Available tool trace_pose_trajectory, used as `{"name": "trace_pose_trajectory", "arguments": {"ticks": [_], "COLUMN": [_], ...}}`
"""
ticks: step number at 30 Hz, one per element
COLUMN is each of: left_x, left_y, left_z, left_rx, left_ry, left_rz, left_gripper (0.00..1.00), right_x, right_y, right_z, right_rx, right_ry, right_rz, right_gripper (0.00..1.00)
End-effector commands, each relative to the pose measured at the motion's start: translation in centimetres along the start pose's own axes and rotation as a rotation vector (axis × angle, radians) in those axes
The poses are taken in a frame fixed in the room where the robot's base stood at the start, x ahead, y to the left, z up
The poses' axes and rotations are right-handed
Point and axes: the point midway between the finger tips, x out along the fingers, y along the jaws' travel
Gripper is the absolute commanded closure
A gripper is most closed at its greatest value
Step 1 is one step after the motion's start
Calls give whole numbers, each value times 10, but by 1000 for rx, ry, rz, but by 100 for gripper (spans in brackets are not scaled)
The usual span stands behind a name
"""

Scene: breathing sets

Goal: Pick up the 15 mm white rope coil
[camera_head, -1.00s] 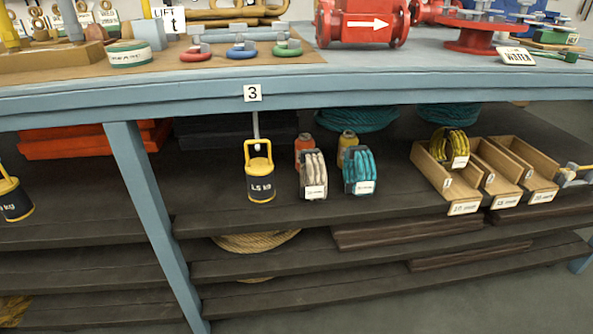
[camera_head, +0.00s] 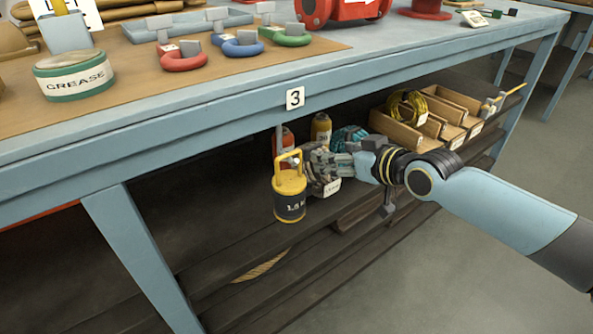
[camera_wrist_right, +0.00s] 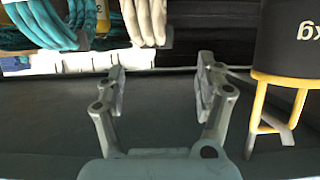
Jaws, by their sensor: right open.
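The white rope coil (camera_head: 320,168), a bundle with a white tag, stands on the upper shelf under the bench, beside the yellow-topped weight. In the wrist view, which is upside down, the coil (camera_wrist_right: 146,20) is at the top, beyond the fingertips and slightly left of centre. My right gripper (camera_head: 341,164) reaches in from the right, close to the coil. In the wrist view the gripper (camera_wrist_right: 161,75) has its fingers apart with nothing between them. The arm and gripper hide part of the coil and the teal coil in the head view. My left gripper is not seen.
The weight (camera_head: 289,195) stands left of the coil; it is at right in the wrist view (camera_wrist_right: 290,40). The teal coil (camera_head: 348,137) stands close on the other side. Wooden bins (camera_head: 395,130) lie farther right. The bench edge (camera_head: 230,115) overhangs the shelf.

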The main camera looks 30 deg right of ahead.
Motion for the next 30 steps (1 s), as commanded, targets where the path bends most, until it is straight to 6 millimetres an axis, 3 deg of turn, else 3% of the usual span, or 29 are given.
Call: {"name": "trace_pose_trajectory", "arguments": {"ticks": [6, 11, 18, 28, 30], "left_x": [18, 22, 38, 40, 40], "left_y": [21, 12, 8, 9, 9], "left_z": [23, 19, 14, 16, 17], "left_rx": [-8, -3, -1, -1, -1], "left_ry": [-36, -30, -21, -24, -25], "left_rz": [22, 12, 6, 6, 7], "left_gripper": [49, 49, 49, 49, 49], "right_x": [36, 48, 85, 93, 93], "right_y": [0, 1, 5, 5, 5], "right_z": [5, 3, 2, -1, -1], "right_rx": [5, 4, 5, 3, 3], "right_ry": [-2, -1, -3, -2, -2], "right_rz": [0, 0, 0, 0, 0], "right_gripper": [29, 29, 29, 29, 37]}}
